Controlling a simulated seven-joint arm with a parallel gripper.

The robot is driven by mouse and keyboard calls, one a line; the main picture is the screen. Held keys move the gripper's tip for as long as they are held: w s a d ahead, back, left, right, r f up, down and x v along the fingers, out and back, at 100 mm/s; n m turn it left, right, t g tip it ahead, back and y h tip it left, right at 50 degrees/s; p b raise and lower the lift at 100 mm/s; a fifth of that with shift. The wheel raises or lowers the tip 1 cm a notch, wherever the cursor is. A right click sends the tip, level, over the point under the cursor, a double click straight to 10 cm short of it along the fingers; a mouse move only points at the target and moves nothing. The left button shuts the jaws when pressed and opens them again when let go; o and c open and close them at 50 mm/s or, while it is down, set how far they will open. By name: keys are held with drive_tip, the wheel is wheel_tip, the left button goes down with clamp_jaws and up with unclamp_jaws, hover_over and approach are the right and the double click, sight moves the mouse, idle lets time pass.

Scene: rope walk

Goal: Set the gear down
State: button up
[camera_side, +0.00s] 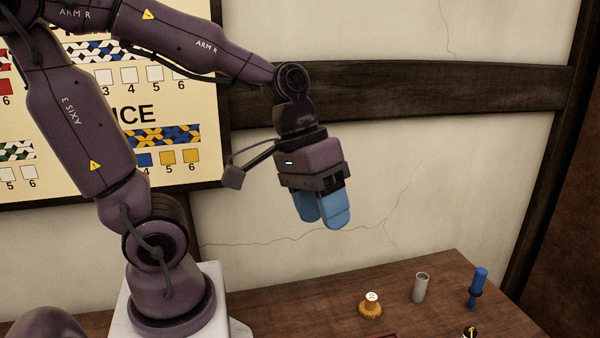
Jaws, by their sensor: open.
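My gripper (324,220), with blue fingers, hangs in the air above and to the left of the gear, well clear of the table. It is open, and I see nothing held between the fingers. The gear and the gripper are apart.
On the wooden table (450,285), a grey cylinder (421,288) and a blue peg-like piece (478,287) stand right of the gear. A black-and-yellow item (470,332) and a dark red edge (380,335) are cut off at the bottom. A wall stands behind.

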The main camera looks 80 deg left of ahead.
drive_tip(key=s+r+m+t+y, duration=0.1)
drive_tip(key=a+r+m+t+y, duration=0.1)
drive_tip(key=r, duration=0.1)
drive_tip(key=s+a+r+m+t+y, duration=0.1)
drive_tip(key=shift+s+a+r+m, duration=0.1)
drive_tip(key=shift+s+r+m, duration=0.2)
drive_tip(key=shift+m, duration=0.1)
idle(0.9)
